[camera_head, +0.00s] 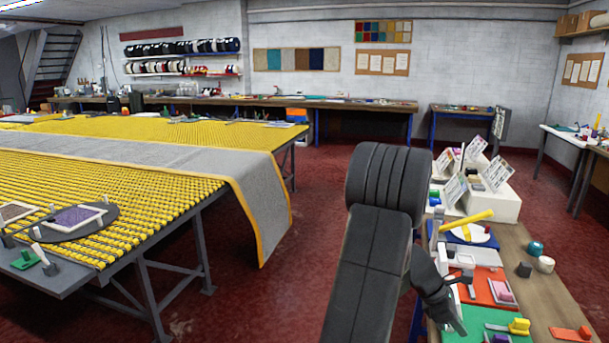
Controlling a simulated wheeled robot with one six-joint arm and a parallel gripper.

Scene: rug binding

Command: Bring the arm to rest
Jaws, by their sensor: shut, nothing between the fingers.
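My arm stands folded in the middle of the view, dark grey, with a thick ribbed upper part and a broad link running down past the lower edge. My gripper (457,322) is small and dark at the right of that link. It points down and to the right over the left part of the workbench (554,293), near the green mat (470,331) and red mat (478,287). Its fingers are shut with nothing held. Whether the fingertips touch anything below cannot be told.
A long table with yellow rollers (150,215) carries a grey rug (262,200) at the left. A white stand with cards (505,206) and small tools crowd the bench at right. Red floor (300,290) lies open between the table and my arm.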

